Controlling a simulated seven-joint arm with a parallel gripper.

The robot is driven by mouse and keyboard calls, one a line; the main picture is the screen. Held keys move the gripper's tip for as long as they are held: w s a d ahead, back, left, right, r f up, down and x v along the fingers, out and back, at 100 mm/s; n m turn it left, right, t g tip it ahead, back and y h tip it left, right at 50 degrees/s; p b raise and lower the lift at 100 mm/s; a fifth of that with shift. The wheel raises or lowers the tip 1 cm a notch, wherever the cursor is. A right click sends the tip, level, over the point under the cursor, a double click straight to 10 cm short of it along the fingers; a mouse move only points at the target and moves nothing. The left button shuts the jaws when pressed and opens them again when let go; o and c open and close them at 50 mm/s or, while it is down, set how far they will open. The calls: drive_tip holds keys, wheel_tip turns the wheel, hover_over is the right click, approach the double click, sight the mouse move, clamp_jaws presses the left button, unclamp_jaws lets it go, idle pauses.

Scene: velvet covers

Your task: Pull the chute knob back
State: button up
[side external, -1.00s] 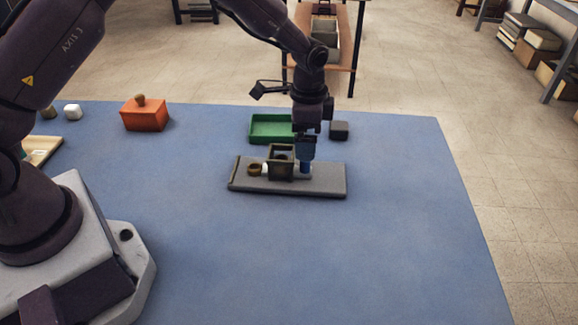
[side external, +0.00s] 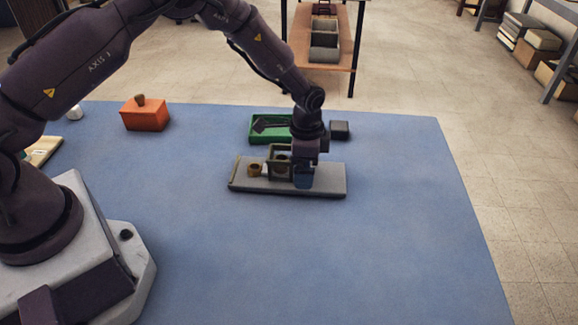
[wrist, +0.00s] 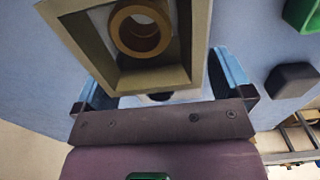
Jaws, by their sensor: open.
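A grey board (side external: 325,180) lies on the blue cloth and carries an upright, open dark frame (side external: 272,155). A brass ring-shaped piece (side external: 255,170) sits left of the frame. In the wrist view the ring (wrist: 140,49) shows through the frame (wrist: 155,78). My gripper (side external: 303,181) is low over the board, just right of the frame, with its blue fingers pointing down. In the wrist view the fingers are spread apart. A pale piece with a dark part (wrist: 160,97) shows between them, mostly hidden; I cannot tell if it is the knob.
A green tray (side external: 257,138) and a dark block (side external: 340,130) stand behind the board. An orange box with a knob on top (side external: 145,118) stands at the back left. A small white object (side external: 74,113) is further left. The cloth in front and to the right is clear.

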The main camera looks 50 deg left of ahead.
sight(338, 177)
drive_tip(key=c, duration=1.4)
drive_tip(key=shift+c, duration=0.2)
drive_tip(key=shift+w, duration=0.1)
drive_tip(key=shift+w+d, duration=2.55)
drive_tip(key=shift+d, duration=0.05)
drive_tip(key=o, duration=1.4)
drive_tip(key=shift+o, duration=0.2)
wheel_tip(338, 177, up, 7)
